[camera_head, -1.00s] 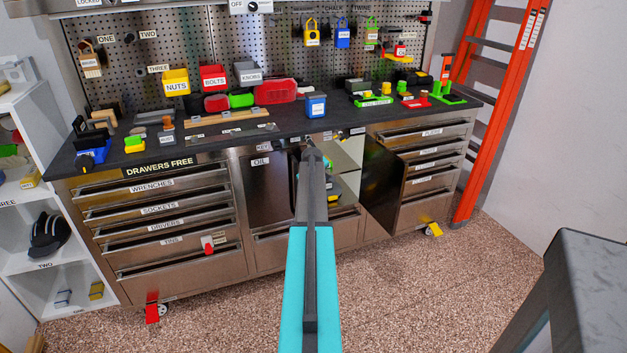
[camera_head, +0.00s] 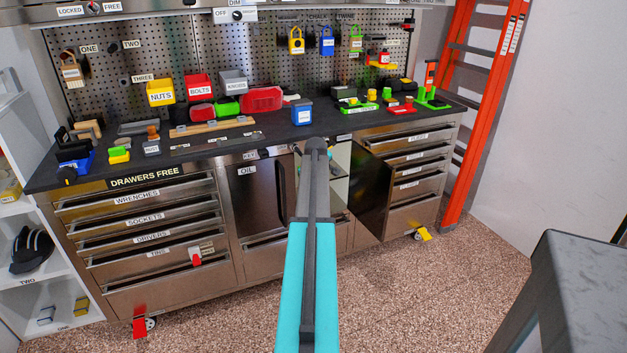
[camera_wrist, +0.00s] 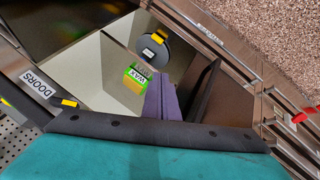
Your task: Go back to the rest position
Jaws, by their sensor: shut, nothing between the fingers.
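My arm, teal with a dark upper link, reaches forward in the middle of the head view, toward the open middle cupboard (camera_head: 340,160) of the steel toolchest. My gripper is hidden behind that link there. In the wrist view, my gripper (camera_wrist: 158,82) shows as purple fingers closed together beyond a dark bar. Nothing shows between them. Behind the fingertips in that view is the cupboard's interior, with a green and yellow box (camera_wrist: 136,77) and a dark round item with a yellow label (camera_wrist: 152,50). I cannot tell the distance from the fingers to these.
The cupboard's dark door (camera_head: 375,195) stands open right of my arm. An orange ladder (camera_head: 480,110) leans at the right. A grey table (camera_head: 585,275) stands in the right foreground and a white shelf (camera_head: 50,285) at left. Speckled floor (camera_head: 430,290) is clear between.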

